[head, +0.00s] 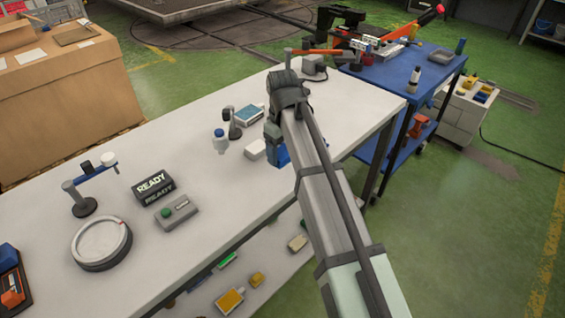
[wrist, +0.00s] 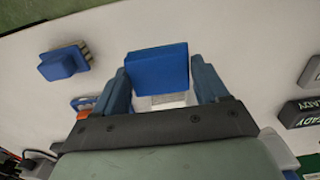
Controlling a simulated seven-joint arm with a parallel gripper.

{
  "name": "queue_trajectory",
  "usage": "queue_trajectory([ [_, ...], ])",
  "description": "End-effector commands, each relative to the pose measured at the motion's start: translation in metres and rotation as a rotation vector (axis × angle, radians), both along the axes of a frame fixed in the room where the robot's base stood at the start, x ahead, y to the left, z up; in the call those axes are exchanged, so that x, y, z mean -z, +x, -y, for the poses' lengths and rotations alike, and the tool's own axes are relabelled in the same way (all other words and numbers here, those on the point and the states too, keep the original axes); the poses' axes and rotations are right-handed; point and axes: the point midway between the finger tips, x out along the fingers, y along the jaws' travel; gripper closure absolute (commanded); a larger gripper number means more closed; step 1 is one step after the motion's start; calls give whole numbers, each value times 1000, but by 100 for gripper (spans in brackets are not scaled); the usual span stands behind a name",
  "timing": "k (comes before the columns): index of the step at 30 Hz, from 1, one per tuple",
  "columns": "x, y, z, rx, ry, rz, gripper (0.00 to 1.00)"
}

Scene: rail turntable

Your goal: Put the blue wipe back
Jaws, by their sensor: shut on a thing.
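The blue wipe (wrist: 157,66) looks like a plain blue block. In the wrist view it sits between the two fingers of my gripper (wrist: 160,74), which is shut on it. In the head view a bit of blue (head: 283,155) shows beside my gripper (head: 276,138), low over the table; the arm hides most of it. I cannot tell whether the wipe touches the table. A second blue piece (wrist: 58,65) with a pale ribbed side lies on the table left of the gripper in the wrist view.
A white block (head: 255,150), a blue-capped bottle (head: 220,143), a small dark stand (head: 233,125) and a blue-topped flat pack (head: 249,115) are close left of my gripper. A READY sign (head: 152,187), grey button box (head: 176,213) and round dish (head: 101,240) stand farther left.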

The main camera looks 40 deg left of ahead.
Motion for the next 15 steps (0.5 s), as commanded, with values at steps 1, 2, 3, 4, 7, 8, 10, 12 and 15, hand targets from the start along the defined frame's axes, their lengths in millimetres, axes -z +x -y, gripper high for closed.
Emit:
queue_trajectory([
  [1, 6, 0, 1, 0, -1, 0, 55],
  [2, 8, 0, 0, 0, 0, 0, 55],
  [3, 10, 0, 0, 1, 0, 0, 55],
  [4, 12, 0, 0, 1, 1, 0, 55],
  [7, 19, 0, 0, 1, 0, 0, 55],
  [8, 22, 0, 0, 1, 0, 0, 55],
  [10, 31, 0, 0, 1, -1, 0, 55],
  [12, 40, 0, 0, 1, 0, 0, 55],
  [15, 47, 0, 0, 1, 0, 0, 55],
])
